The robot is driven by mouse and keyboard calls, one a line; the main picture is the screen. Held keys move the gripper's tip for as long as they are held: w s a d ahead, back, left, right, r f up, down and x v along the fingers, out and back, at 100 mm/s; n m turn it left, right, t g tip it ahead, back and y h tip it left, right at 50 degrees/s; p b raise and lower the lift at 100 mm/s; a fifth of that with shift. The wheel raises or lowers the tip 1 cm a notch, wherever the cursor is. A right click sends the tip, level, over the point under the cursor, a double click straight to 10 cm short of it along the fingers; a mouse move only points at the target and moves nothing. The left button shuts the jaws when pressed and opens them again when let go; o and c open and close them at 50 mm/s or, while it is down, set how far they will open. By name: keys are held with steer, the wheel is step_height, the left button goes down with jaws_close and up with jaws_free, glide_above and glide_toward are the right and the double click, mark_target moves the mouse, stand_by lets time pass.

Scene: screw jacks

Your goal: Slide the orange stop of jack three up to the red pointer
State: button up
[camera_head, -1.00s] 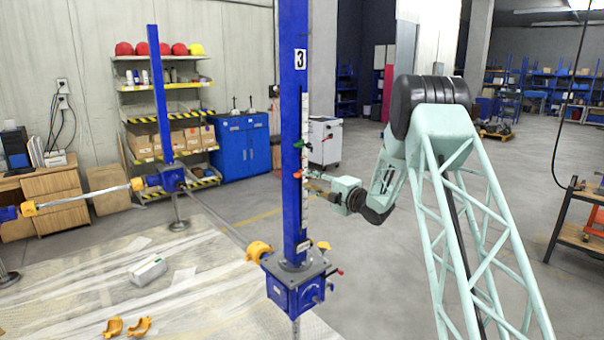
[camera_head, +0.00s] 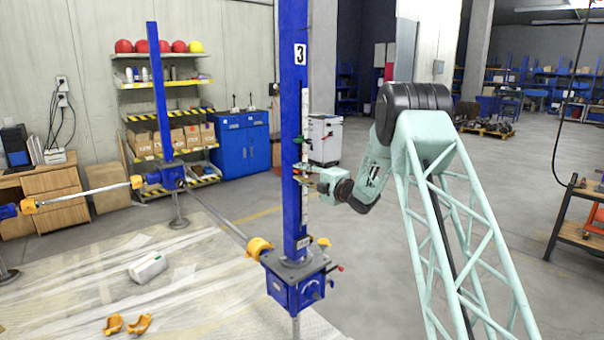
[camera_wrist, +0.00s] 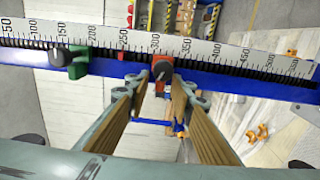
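Jack three is a blue upright column (camera_head: 291,120) with a "3" label and a white scale. The orange stop (camera_head: 298,173) sits on the scale at mid-height. In the wrist view the orange stop (camera_wrist: 156,72) with its black knob is near the 300 mark. A green piece (camera_wrist: 78,65) with a black knob sits apart from it toward lower numbers; in the head view this green piece (camera_head: 299,140) is above the stop.
The jack's blue gearbox (camera_head: 297,285) stands below, with a red-tipped lever (camera_head: 340,268). A shaft (camera_head: 225,223) runs left to another jack (camera_head: 158,90). Shelves (camera_head: 168,120) and a blue cabinet (camera_head: 243,146) are behind.

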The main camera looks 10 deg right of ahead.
mark_target(295, 159)
steer(key=shift+c, duration=0.4)
jaws_close()
steer(key=shift+r+b, duration=0.35)
steer(key=shift+r, duration=2.3)
stand_by(0.5)
steer(key=shift+o, duration=0.4)
jaws_free()
steer(key=shift+f, duration=0.1)
steer(key=shift+s+d+f, duration=0.1)
